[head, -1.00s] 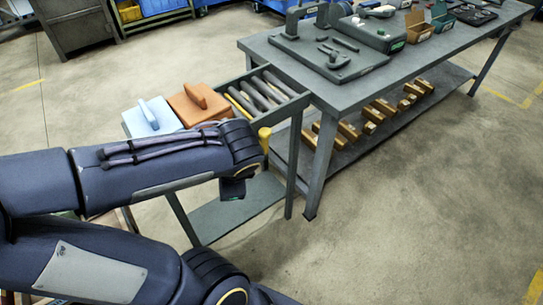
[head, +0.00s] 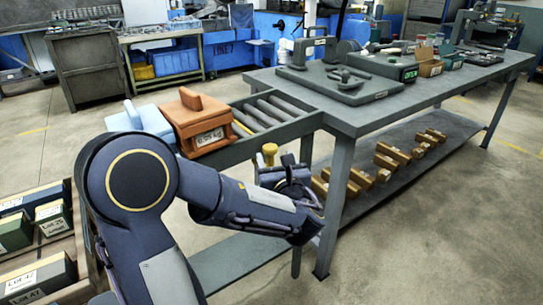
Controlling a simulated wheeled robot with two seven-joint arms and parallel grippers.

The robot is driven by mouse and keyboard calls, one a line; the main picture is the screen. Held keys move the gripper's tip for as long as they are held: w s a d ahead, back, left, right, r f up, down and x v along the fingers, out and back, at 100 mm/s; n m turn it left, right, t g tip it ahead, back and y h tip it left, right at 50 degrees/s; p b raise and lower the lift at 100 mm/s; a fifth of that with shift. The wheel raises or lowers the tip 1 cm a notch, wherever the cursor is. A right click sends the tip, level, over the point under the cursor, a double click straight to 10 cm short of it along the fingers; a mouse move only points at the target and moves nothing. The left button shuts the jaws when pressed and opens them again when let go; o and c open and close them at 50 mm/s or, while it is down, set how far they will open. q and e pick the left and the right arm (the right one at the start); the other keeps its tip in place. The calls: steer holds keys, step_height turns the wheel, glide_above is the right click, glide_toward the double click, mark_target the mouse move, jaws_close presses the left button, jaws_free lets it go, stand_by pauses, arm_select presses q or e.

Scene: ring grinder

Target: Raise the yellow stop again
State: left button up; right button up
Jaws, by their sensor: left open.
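The yellow stop knob (head: 269,152) stands at the front right side of the roller conveyor, near the bench end. My left gripper (head: 285,172) is just below and right of the knob, open; its fingers are small and partly hidden by my wrist, so contact with the knob cannot be told. A yellow bar (head: 240,128) lies across the rollers (head: 268,114), beside the orange case. The orange case (head: 200,122) and the light-blue case (head: 143,120) sit in a row on the conveyor. My right gripper is not in view.
The grey bench (head: 350,118) adjoins the conveyor and carries a green-grey fixture (head: 338,88) and tools. Several brass-coloured blocks (head: 388,160) lie on its lower shelf. A wooden rack with labelled boxes (head: 52,217) stands at lower left. The floor at right is clear.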

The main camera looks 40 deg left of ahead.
mark_target(272, 151)
arm_select(q)
steer(key=x, duration=0.4)
steer(key=shift+w+a, duration=0.25)
steer(key=shift+a, duration=0.1)
steer(key=shift+c, duration=0.2)
jaws_close()
step_height(272, 151, up, 4)
steer(key=shift+p, duration=1.1)
steer(key=shift+f, duration=0.1)
steer(key=shift+c, duration=0.8)
jaws_free()
steer(key=shift+o, duration=1)
